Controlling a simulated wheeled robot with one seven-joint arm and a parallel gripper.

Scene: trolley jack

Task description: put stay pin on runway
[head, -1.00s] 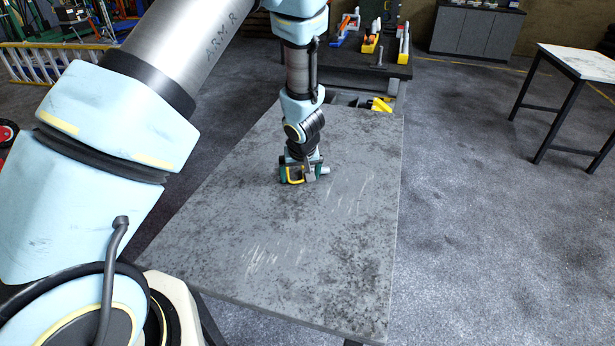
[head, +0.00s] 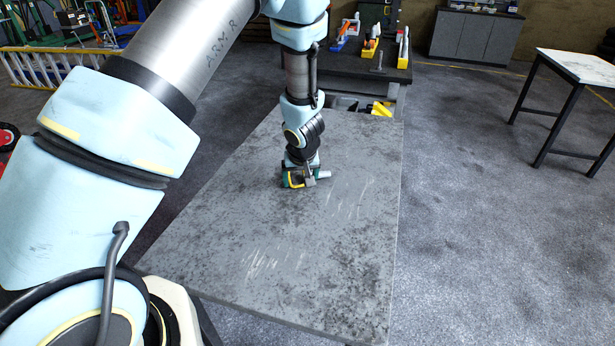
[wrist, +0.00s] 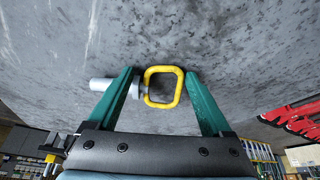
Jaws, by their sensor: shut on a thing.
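The stay pin shows in the wrist view as a grey shaft (wrist: 103,85) with a collar and a yellow loop handle (wrist: 163,101). My gripper (wrist: 158,74) has teal fingers shut on the stay pin, with the loop between them and the shaft sticking out past the left finger. In the head view my gripper (head: 304,181) points down at a mottled grey slab (head: 320,270), likely the runway. The pale pin end (head: 324,174) sticks out to the right. The pin is at or just above the slab; contact cannot be told.
The slab around my gripper is bare, with pale scratches. A dark bench (head: 365,66) with coloured tools stands beyond its far edge, with a yellow item (head: 381,109) near that edge. A white-topped table (head: 578,63) stands at right. Open floor lies between.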

